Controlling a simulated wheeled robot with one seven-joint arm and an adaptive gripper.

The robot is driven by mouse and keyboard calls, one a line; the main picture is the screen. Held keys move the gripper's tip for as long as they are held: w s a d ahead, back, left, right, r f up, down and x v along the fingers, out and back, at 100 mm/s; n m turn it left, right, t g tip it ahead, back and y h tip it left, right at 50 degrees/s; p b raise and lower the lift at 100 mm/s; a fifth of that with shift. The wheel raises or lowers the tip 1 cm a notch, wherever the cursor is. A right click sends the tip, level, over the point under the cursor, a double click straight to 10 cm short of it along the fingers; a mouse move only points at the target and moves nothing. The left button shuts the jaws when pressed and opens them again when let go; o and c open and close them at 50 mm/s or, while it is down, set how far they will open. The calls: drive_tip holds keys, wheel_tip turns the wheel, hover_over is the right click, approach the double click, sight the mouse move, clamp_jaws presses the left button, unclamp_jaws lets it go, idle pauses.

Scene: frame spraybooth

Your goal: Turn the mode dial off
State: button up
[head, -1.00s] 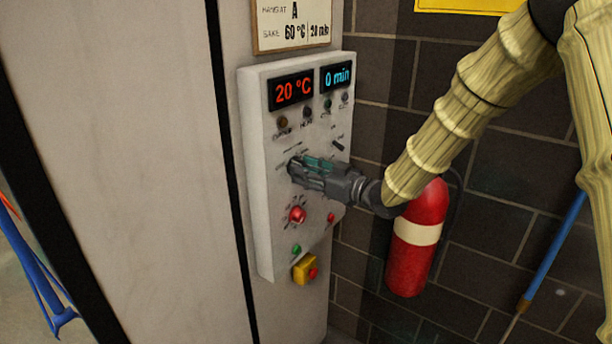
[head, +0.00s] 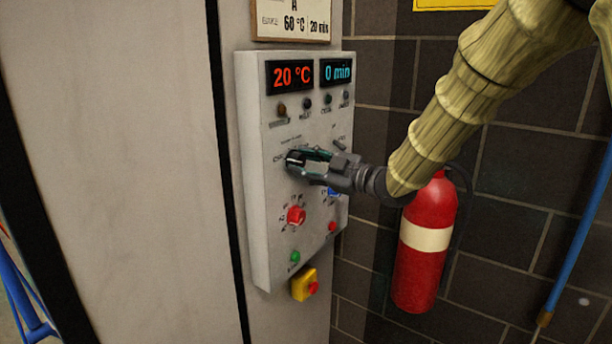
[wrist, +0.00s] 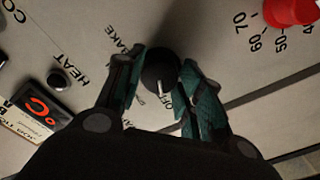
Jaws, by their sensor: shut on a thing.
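The mode dial (wrist: 160,68) is a round black knob with a white pointer line, clear in the wrist view. Labels around it include BAKE, and OFF beside the end of the pointer line. The white line faces the OFF label. My gripper (wrist: 160,82) has its teal-padded fingers on either side of the dial, shut on it. The control panel (head: 262,215) is a pale box on the booth wall.
A red knob (head: 296,215) sits below my gripper, with a partly hidden blue one (head: 333,191) to its right. Green (head: 295,257) and red (head: 332,227) buttons and a yellow switch box (head: 300,286) are lower. A fire extinguisher (head: 428,270) hangs right of the panel.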

drive_tip(key=shift+n, duration=0.3)
idle(0.4)
drive_tip(key=o, duration=1)
drive_tip(key=shift+d, duration=0.1)
drive_tip(key=v, duration=1.2)
drive_tip(key=shift+w+b, duration=0.1)
drive_tip(key=shift+b, duration=0.2)
